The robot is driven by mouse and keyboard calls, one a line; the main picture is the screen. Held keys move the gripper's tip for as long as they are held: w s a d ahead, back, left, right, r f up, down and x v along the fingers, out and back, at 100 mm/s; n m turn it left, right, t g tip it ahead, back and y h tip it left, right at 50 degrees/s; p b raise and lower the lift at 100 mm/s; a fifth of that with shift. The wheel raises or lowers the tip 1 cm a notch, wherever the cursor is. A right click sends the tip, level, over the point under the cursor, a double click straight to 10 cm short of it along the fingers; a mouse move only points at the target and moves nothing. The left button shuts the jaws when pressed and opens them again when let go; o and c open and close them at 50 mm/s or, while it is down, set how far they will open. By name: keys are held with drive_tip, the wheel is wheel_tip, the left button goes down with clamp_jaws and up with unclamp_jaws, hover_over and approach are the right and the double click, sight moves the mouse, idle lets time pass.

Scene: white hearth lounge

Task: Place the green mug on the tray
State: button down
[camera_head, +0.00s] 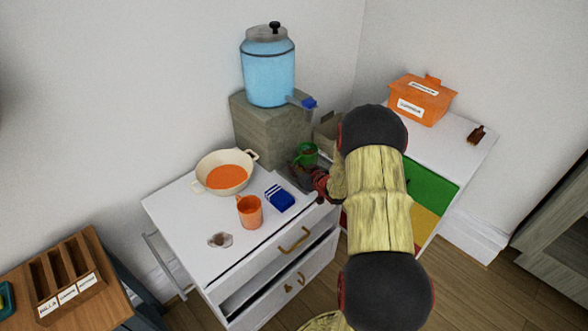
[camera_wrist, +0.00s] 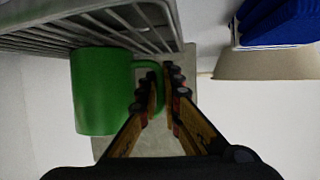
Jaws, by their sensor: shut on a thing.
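The green mug (camera_head: 307,153) is below the dispenser's blue tap, over the dark tray (camera_head: 294,178) on the white cabinet. In the wrist view the mug (camera_wrist: 100,92) is at the left, and the grey slatted tray (camera_wrist: 60,28) spans the top left, its slats meeting the mug's edge. My gripper (camera_head: 322,182) is at the tray's right side. In the wrist view my gripper (camera_wrist: 160,85) is closed on the mug's handle. I cannot tell whether the mug touches the tray. My arm hides part of the area to the right.
A water dispenser (camera_head: 268,70) stands on a grey block (camera_head: 268,130) behind. A cream pot (camera_head: 226,185), blue box (camera_head: 279,198), orange mug (camera_head: 250,212) and small dish (camera_head: 220,240) are left of the tray. An orange container (camera_head: 422,98) sits on the right cabinet.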

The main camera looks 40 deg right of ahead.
drive_tip(key=shift+f, duration=0.15)
drive_tip(key=c, duration=2.1)
unclamp_jaws()
drive_tip(key=shift+o, duration=0.6)
